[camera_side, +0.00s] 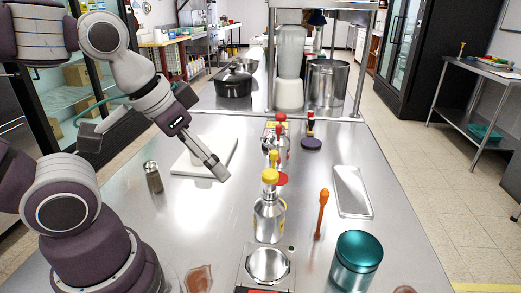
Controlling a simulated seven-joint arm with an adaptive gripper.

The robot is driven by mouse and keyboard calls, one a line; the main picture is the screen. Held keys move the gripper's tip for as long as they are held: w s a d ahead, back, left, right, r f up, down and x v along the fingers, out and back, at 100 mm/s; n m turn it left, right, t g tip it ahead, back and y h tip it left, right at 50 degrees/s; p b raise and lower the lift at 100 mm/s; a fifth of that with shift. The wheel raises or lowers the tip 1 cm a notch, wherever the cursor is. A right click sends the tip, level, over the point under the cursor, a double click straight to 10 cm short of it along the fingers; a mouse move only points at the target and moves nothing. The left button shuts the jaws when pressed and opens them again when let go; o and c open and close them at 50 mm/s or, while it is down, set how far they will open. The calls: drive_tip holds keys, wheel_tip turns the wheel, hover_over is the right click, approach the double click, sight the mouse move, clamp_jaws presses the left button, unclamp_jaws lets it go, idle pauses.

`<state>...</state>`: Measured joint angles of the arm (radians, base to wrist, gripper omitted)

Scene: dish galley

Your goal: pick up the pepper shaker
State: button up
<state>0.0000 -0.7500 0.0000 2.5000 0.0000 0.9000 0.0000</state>
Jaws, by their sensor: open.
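The pepper shaker (153,178) stands upright on the steel counter at the left, just left of the white board. It is small, with a metal cap and a dark lower body. My gripper (218,171) is open, to the right of the shaker and over or in front of the board's right side. It is apart from the shaker. One long grey finger shows clearly, pointing down and right; the other finger is hard to make out. I see nothing held.
A white board (187,162) lies behind the shaker. Yellow-capped bottles (269,215), a scale (268,266), an orange utensil (321,212), a teal-lidded jar (356,262) and a metal tray (352,190) occupy the middle and right. The counter around the shaker's front is clear.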

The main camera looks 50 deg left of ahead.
drive_tip(key=m+g+y, duration=0.8)
drive_tip(key=m+y, duration=0.1)
drive_tip(key=y, duration=0.1)
approach(153, 170)
drive_tip(key=d+f, duration=0.1)
drive_tip(key=s+d+f, duration=0.1)
drive_tip(key=d, duration=0.1)
drive_tip(key=s+d+f, duration=0.1)
drive_tip(key=shift+d+f, duration=0.2)
drive_tip(key=a+m+y, duration=0.1)
drive_tip(key=m, duration=0.1)
drive_tip(key=a+m+y, duration=0.1)
drive_tip(key=m, duration=0.1)
drive_tip(key=a+m+t+y, duration=0.1)
drive_tip(key=shift+s+f+m, duration=0.2)
drive_tip(key=shift+m, duration=0.2)
drive_tip(key=m, duration=0.1)
drive_tip(key=m+t+y, duration=0.1)
drive_tip(key=m, duration=0.1)
drive_tip(key=shift+w+a, duration=0.15)
drive_tip(key=shift+a, duration=0.25)
drive_tip(key=shift+y, duration=0.3)
drive_tip(key=x, duration=1)
drive_tip(key=shift+w+a, duration=0.2)
clamp_jaws()
